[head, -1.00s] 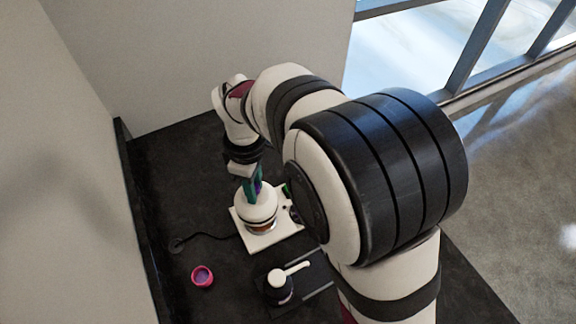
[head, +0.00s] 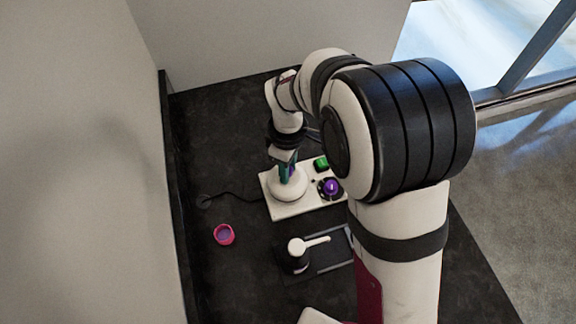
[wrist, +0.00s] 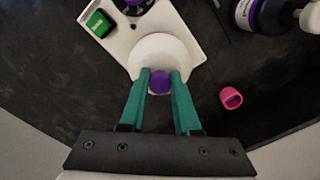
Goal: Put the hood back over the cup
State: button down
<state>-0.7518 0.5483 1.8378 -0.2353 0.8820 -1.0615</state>
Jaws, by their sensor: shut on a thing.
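The hood (head: 289,190) is a white dome with a purple knob on top. It is over the white base plate (head: 291,211), and its rim looks down at or very near the plate. My gripper (wrist: 160,74) has its two green fingers shut on the purple knob in the wrist view. The white hood (wrist: 166,48) spreads out beyond the fingertips there. No cup shows under the hood now; whatever is beneath is hidden by it. I cannot tell whether the hood rests fully.
A green switch (head: 321,163) and a purple dial (head: 329,187) sit on the plate beside the hood. A black cord runs left from the plate.

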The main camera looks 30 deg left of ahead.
jog(key=shift+f, duration=0.55)
dwell(0.7)
jog(key=c, duration=0.9)
grip_release()
jog(key=shift+r, duration=5.5)
